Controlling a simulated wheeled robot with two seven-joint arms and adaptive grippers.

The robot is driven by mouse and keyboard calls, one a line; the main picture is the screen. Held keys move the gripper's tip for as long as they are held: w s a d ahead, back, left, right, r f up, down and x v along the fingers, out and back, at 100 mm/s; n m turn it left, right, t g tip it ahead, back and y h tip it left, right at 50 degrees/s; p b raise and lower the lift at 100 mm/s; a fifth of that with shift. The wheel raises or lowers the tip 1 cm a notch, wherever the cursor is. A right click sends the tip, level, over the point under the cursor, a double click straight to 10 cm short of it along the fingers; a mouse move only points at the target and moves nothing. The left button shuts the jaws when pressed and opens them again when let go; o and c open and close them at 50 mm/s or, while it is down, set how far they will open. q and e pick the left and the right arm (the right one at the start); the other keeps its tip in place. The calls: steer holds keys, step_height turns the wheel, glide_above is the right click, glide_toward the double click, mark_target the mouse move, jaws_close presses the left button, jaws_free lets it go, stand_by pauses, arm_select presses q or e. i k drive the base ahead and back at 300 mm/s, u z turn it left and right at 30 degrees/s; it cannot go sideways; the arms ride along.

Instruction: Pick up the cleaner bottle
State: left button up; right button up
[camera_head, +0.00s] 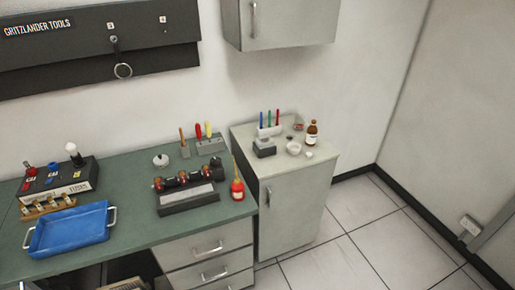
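A small brown bottle (311,134) with a pale label and an orange-red top stands upright on the low grey cabinet, near its back right. A red bottle (238,190) with a thin, long spout stands at the right edge of the green workbench. I cannot read a label on either, so I cannot tell which is the cleaner bottle. Neither of my grippers is in view, and nothing touches the bottles.
A small white bowl (294,148), a grey box (264,147) and a stand of coloured pens crowd the low cabinet top (275,168). The workbench (137,222) carries a blue tray (70,230), a switch box and tools. Floor at right is clear.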

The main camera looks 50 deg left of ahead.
mark_target(311, 133)
steer(key=u, duration=1.65)
steer(key=k, duration=0.35)
steer(key=z, duration=0.85)
steer(key=i, duration=1.35)
steer(key=u, duration=0.8)
